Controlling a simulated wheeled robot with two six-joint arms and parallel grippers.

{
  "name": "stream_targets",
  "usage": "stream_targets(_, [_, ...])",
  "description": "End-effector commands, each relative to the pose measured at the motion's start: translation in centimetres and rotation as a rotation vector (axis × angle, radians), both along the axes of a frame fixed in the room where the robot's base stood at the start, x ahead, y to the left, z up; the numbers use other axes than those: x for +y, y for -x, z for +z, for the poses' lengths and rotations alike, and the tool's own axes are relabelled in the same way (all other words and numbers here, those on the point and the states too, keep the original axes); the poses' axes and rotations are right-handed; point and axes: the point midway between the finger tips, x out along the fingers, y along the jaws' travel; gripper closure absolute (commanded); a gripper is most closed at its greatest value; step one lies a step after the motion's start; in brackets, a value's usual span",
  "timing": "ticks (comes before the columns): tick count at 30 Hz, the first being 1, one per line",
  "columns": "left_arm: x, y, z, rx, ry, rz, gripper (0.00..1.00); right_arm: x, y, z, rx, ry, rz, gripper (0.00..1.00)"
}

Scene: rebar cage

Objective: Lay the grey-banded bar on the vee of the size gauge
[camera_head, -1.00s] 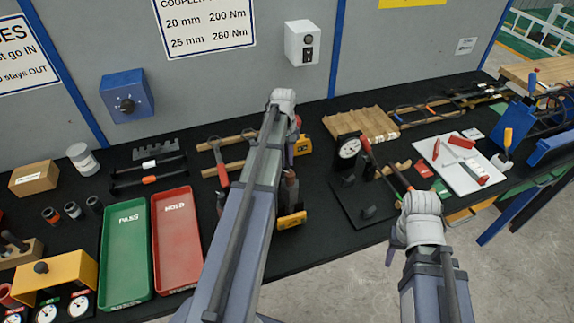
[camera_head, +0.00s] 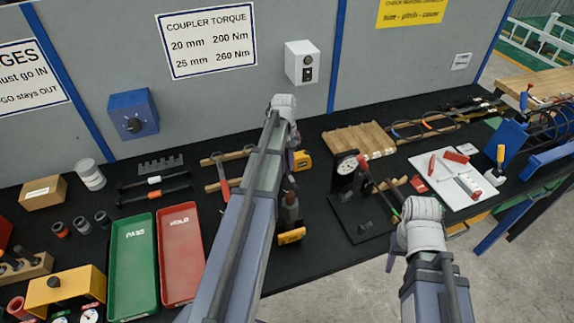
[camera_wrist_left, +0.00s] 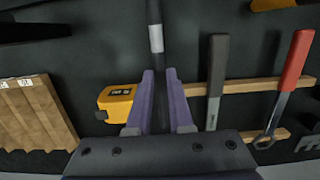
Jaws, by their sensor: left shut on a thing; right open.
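In the left wrist view, a dark bar with a light grey band (camera_wrist_left: 156,38) stands between the purple fingers of my left gripper (camera_wrist_left: 158,100), which is shut on it. In the head view, that gripper (camera_head: 291,160) is mostly hidden behind my arm, above the middle of the bench, and I cannot make out the bar. A dial gauge (camera_head: 347,163) on a black base plate (camera_head: 345,208), seemingly the size gauge, stands to its right; its vee is too small to tell. My right gripper (camera_head: 391,262) is open beside the bench's front edge.
The green PASS tray (camera_head: 133,267) and red HOLD tray (camera_head: 181,255) lie left of my arm. A yellow tape measure (camera_head: 301,160) and wrenches on wooden strips lie near my left gripper. A wooden ribbed block (camera_head: 352,139) and white board (camera_head: 455,180) are at right.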

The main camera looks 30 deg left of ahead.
Motion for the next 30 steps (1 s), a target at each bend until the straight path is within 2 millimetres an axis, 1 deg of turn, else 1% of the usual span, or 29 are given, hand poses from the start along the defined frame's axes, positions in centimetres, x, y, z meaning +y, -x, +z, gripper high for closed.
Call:
stream_targets(1, [0.0, 0.0, 1.8, 0.000, 0.000, 0.000, 1.00, 0.0, 0.0, 1.8, 0.000, 0.000, 0.000, 0.50])
stream_targets(6, [0.0, 0.0, 4.1, 0.001, 0.001, 0.000, 1.00, 0.0, 0.0, 4.1, 0.000, 0.000, 0.001, 0.50])
stream_targets(9, [0.0, 0.0, 4.7, 0.001, 0.001, 0.000, 1.00, 0.0, 0.0, 4.7, 0.000, 0.000, 0.001, 0.50])
stream_targets(16, [0.0, 0.0, 5.0, 0.001, 0.001, 0.000, 1.00, 0.0, 0.0, 5.0, 0.000, 0.000, 0.002, 0.50])
stream_targets(19, [0.0, 0.0, 5.6, 0.001, 0.001, 0.000, 1.00, 0.0, 0.0, 5.6, 0.000, 0.000, 0.002, 0.50])
stream_targets(23, [0.0, 0.0, 7.1, 0.001, 0.001, 0.000, 1.00, 0.0, 0.0, 7.1, 0.000, 0.000, 0.002, 0.50])
stream_targets(25, [0.0, 0.0, 8.2, 0.001, 0.001, 0.000, 1.00, 0.0, 0.0, 8.2, 0.000, 0.000, 0.003, 0.50])
stream_targets(26, [0.0, 0.0, 8.1, 0.001, 0.001, 0.000, 1.00, 0.0, 0.0, 8.1, 0.000, 0.000, 0.002, 0.50])
stream_targets(30, [0.0, 0.0, 9.7, 0.001, 0.001, 0.000, 1.00, 0.0, 0.0, 9.7, 0.000, -0.001, -0.001, 0.50])
